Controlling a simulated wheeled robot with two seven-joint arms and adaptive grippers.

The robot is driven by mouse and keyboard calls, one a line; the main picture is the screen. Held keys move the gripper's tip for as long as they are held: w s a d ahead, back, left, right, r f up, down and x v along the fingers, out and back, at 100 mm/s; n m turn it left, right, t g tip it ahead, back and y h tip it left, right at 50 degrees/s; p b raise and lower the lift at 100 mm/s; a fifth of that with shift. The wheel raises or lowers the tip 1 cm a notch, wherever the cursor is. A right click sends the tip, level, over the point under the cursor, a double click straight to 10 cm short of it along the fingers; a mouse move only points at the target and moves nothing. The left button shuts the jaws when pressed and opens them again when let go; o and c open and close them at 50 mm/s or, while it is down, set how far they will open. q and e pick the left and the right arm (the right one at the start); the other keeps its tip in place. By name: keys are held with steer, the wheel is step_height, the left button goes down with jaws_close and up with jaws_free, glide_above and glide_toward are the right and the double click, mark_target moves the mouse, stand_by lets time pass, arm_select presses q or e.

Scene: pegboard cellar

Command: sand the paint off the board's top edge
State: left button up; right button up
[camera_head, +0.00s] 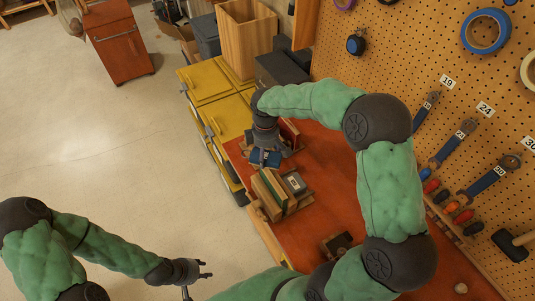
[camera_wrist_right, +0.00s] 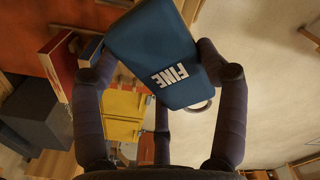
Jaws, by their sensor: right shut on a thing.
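A blue sanding block (camera_head: 264,158) printed FINE is in my right gripper (camera_head: 265,147) over the far left part of the red bench. In the right wrist view the block (camera_wrist_right: 155,55) sits between the fingers of my right gripper (camera_wrist_right: 160,78), tilted. The board (camera_head: 273,189) appears to be the upright one with a green face, among pale wood pieces nearer than the block. The block is apart from it. Paint on its top edge is too small to make out. My left gripper (camera_head: 206,269) is open and empty, over the floor left of the bench.
The red bench top (camera_head: 318,205) is bare to the right of the wood pieces. A small grey-topped box (camera_head: 294,182) stands beside them. A red item (camera_wrist_right: 57,65) is near my right gripper. Yellow cabinets (camera_head: 205,80) and the pegboard (camera_head: 410,55) border the bench.

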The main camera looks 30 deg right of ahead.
steer(key=shift+s+r+p, duration=0.2)
steer(key=shift+r+p, duration=0.3)
steer(key=shift+r, duration=0.6)
steer(key=shift+w, duration=0.1)
